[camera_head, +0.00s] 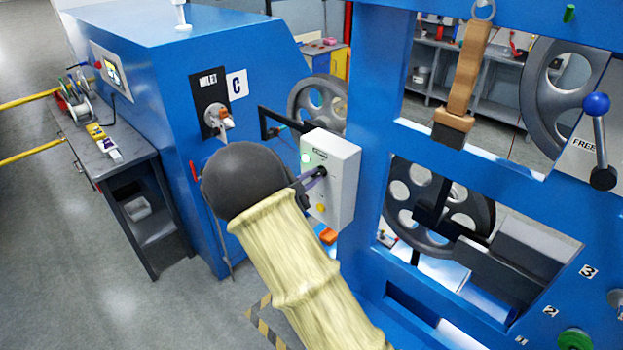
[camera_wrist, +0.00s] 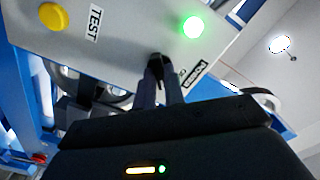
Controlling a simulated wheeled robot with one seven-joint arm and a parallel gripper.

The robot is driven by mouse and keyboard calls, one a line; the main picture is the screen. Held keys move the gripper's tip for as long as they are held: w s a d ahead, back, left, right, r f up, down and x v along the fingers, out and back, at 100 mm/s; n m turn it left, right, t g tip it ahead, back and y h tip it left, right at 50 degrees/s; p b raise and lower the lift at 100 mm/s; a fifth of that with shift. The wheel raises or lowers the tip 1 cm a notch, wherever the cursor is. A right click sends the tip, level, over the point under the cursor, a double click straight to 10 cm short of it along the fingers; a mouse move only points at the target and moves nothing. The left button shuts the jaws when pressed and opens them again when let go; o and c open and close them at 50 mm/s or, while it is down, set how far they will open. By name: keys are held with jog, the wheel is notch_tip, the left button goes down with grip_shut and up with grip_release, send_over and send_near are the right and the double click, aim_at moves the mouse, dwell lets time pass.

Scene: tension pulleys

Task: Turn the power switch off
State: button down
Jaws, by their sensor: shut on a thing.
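The light grey control box (camera_head: 345,170) is fixed to the blue machine near the middle of the head view. In the wrist view its face (camera_wrist: 130,32) carries a lit green lamp (camera_wrist: 192,25), a POWER label (camera_wrist: 196,73) and a yellow TEST button (camera_wrist: 53,16). My gripper (camera_wrist: 160,74) reaches the face beside the POWER label, its fingers shut on the small black power switch (camera_wrist: 155,60). The fingers cover most of the switch, so its position is hard to tell. In the head view my gripper (camera_head: 322,173) meets the box's front.
A blue cabinet (camera_head: 180,100) with an INLET fitting (camera_head: 215,116) stands to the left. The blue frame (camera_head: 375,100) with large pulleys (camera_head: 437,205) stands close on the right. Open floor lies at lower left.

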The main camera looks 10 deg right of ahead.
jog(key=n+p, duration=0.1)
jog(key=n, duration=0.4)
jog(key=shift+n+p, duration=0.3)
jog(key=shift+n, duration=0.1)
jog(key=shift+f+n+p, duration=0.1)
jog(key=shift+n+p, duration=0.7)
jog(key=shift+n, duration=1.2)
jog(key=c, duration=1.5)
grip_release()
jog(key=shift+a, duration=0.1)
jog(key=shift+s+a+b, duration=0.25)
jog(key=shift+a+b, duration=0.1)
jog(key=shift+a, duration=0.15)
jog(key=b+v, duration=0.5)
jog(key=v, duration=1.1)
jog(key=shift+s+a+b, duration=0.1)
jog(key=shift+b, duration=0.25)
